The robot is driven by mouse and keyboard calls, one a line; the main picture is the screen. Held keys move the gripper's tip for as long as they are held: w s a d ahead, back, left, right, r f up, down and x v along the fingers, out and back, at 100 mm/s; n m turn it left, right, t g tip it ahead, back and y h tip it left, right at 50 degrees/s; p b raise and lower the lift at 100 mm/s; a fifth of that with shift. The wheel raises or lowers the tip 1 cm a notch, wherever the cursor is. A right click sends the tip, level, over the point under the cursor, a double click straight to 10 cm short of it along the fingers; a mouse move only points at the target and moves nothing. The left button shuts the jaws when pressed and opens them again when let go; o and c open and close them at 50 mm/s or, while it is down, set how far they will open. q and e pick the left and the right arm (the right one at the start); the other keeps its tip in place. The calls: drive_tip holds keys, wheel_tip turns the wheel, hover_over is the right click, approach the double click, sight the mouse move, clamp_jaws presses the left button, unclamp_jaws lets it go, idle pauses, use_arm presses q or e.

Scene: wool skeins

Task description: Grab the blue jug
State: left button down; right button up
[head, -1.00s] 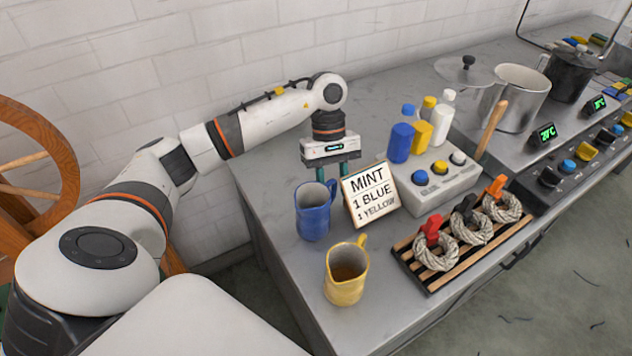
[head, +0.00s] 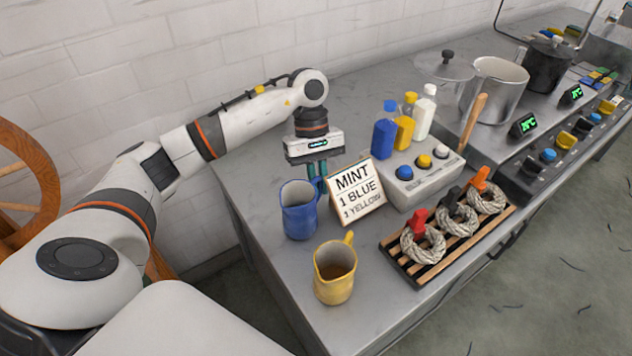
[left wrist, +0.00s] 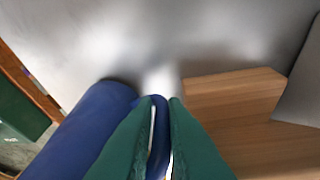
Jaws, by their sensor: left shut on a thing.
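The blue jug (head: 299,212) stands upright on the grey table near its left end, with its handle toward the sign. My left gripper (head: 317,172) comes down from above at the jug's handle side. In the left wrist view, the green fingers (left wrist: 160,140) are closed on the blue handle (left wrist: 158,125), and the jug's blue body (left wrist: 90,130) is just left of them. The fingertips are partly hidden behind the jug and the sign in the head view. My right gripper is not in view.
A sign (head: 357,193) reading MINT, 1 BLUE, 1 YELLOW stands close right of the jug. A yellow jug (head: 335,277) with brown contents stands in front. A slatted rack (head: 447,245) with wool skeins and a button box (head: 420,178) lie to the right.

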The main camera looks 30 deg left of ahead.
use_arm(q)
drive_tip(key=shift+w+a+r, duration=0.1)
drive_tip(key=shift+r, duration=0.25)
drive_tip(key=w+a+b, duration=0.1)
drive_tip(key=w+a, duration=0.1)
drive_tip(key=shift+w+a, duration=0.1)
drive_tip(key=shift+a, duration=0.25)
drive_tip(key=shift+w+a+r, duration=0.15)
drive_tip(key=shift+r, duration=0.1)
wheel_tip(320, 180, up, 13)
drive_tip(key=p, duration=0.1)
drive_tip(key=shift+r, duration=0.15)
idle(1.7)
